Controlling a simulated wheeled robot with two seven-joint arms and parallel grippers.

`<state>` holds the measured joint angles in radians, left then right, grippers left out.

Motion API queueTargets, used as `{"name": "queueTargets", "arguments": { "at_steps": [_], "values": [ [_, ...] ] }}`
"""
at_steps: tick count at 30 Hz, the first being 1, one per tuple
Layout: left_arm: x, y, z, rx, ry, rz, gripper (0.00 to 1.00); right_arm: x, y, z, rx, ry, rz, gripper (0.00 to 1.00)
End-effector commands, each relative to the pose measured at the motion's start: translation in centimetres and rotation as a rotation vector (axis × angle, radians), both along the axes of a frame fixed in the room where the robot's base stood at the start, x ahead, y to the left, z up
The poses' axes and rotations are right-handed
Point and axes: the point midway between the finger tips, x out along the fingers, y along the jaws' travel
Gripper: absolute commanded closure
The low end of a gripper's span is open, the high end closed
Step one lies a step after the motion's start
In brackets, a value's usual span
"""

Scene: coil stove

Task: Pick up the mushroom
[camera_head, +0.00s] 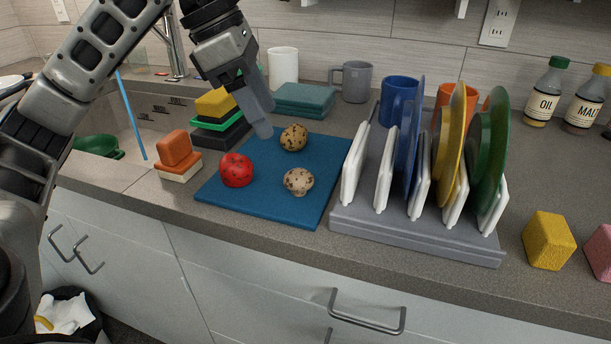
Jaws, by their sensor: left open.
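A blue cutting board (260,208) lies on the counter with three round items on it. A pale, dark-speckled lump (298,181) sits at its front right and a tan lump with dark spots (293,138) behind it. A red, speckled round item (236,170) is at the left. No item has a clear mushroom shape; I cannot tell which lump is the mushroom. My left gripper (259,124) hangs above the board's back edge, left of the tan lump, pointing down, open and empty. The fingers partly overlap in this view. My right gripper is out of view.
A grey rack (420,235) with upright plates and white boards stands right of the board. Stacked sponges (177,155) and the sink (100,130) are at left. Mugs (357,82) and folded teal cloths (304,98) are behind. A yellow block (548,240) lies far right.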

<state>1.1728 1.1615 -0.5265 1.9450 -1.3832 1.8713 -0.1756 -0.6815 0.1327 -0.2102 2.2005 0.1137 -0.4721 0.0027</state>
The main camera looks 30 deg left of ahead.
Motion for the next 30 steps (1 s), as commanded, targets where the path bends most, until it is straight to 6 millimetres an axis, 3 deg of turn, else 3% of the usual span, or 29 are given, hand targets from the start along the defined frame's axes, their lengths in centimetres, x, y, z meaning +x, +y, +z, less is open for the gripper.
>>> {"name": "queueTargets", "arguments": {
  "at_steps": [3, 9, 17, 24, 30],
  "values": [
    [0.6, -0.9, -2.9, -0.001, 0.006, -0.003, 0.37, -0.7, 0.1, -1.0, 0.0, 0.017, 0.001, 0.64],
    [1.4, -2.0, -6.0, -0.002, 0.005, -0.003, 0.37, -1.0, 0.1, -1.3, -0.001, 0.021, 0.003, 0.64],
    [1.8, -2.6, -7.7, -0.004, 0.003, -0.004, 0.37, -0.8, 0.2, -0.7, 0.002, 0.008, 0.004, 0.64],
    [2.6, -3.4, -11.0, -0.004, 0.004, -0.005, 0.37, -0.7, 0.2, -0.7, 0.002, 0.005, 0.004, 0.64],
    [2.9, -3.7, -11.8, -0.005, 0.001, -0.004, 0.37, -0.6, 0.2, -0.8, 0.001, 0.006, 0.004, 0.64]
  ]
}}
